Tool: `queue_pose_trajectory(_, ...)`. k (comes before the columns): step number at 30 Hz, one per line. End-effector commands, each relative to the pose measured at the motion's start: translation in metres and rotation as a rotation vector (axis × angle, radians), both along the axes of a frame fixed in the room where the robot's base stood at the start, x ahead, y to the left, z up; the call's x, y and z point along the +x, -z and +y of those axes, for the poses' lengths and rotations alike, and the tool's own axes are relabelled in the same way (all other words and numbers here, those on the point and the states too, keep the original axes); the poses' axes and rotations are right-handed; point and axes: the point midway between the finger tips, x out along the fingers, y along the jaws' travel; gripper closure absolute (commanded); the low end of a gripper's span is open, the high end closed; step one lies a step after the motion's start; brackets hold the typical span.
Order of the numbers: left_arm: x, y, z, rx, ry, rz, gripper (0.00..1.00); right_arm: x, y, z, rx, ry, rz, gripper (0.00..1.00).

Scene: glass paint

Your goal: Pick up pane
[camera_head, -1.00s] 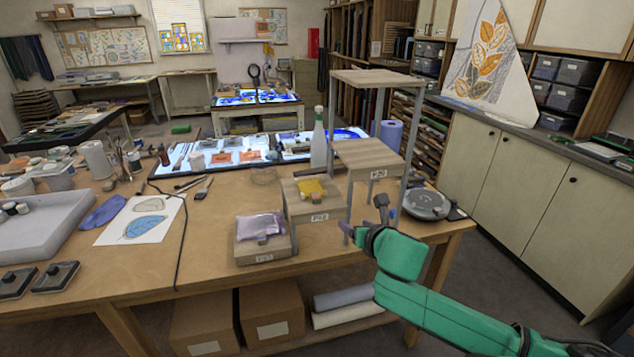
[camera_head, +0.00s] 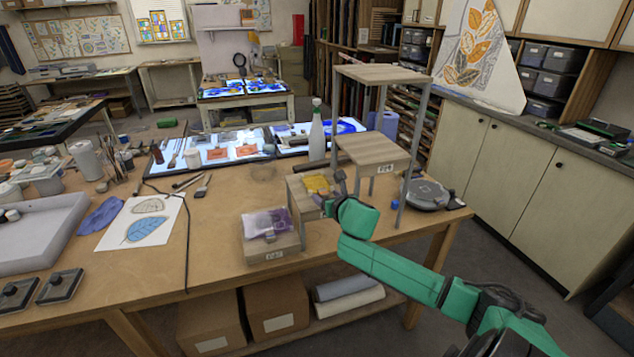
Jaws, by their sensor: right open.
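A pale purple pane (camera_head: 266,222) lies on the lowest wooden block (camera_head: 268,251) near the table's front. A yellow pane (camera_head: 317,184) lies on the taller block (camera_head: 304,203) behind it, to the right. My right gripper (camera_head: 322,192) reaches in from the right and is open. It is at the right side of the taller block, close to the yellow pane in the picture, and partly hides that block. I cannot tell whether it touches anything. No pane shows between its fingers. My left gripper is out of view.
A higher wooden stand (camera_head: 372,150) and a tall shelf frame (camera_head: 383,74) rise just right of the blocks. A spray bottle (camera_head: 317,135) stands behind them. A round grey device (camera_head: 428,194) sits at the right table end. Bare tabletop (camera_head: 222,232) lies left of the blocks.

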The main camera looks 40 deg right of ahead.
Motion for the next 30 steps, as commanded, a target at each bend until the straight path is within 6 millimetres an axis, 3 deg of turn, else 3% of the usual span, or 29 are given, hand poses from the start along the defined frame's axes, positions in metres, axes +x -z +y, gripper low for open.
queue_pose_trajectory(8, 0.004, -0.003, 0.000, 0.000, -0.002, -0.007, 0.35, 0.009, 0.005, -0.002, -0.001, -0.003, 0.001, 0.32)
queue_pose_trajectory(9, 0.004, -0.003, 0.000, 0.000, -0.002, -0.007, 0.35, 0.009, 0.005, -0.002, -0.001, -0.003, 0.001, 0.36)
queue_pose_trajectory(14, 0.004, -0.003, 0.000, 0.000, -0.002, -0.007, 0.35, 0.009, 0.005, -0.002, -0.001, -0.003, 0.000, 0.97)
queue_pose_trajectory(15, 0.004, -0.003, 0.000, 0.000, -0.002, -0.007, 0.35, 0.009, 0.005, -0.002, -0.001, -0.003, 0.000, 1.00)
queue_pose_trajectory(25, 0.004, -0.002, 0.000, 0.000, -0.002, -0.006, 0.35, 0.009, 0.002, -0.002, -0.001, -0.004, -0.001, 1.00)
queue_pose_trajectory(30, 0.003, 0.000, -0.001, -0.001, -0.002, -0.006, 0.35, 0.010, -0.020, -0.002, -0.006, -0.004, -0.004, 1.00)
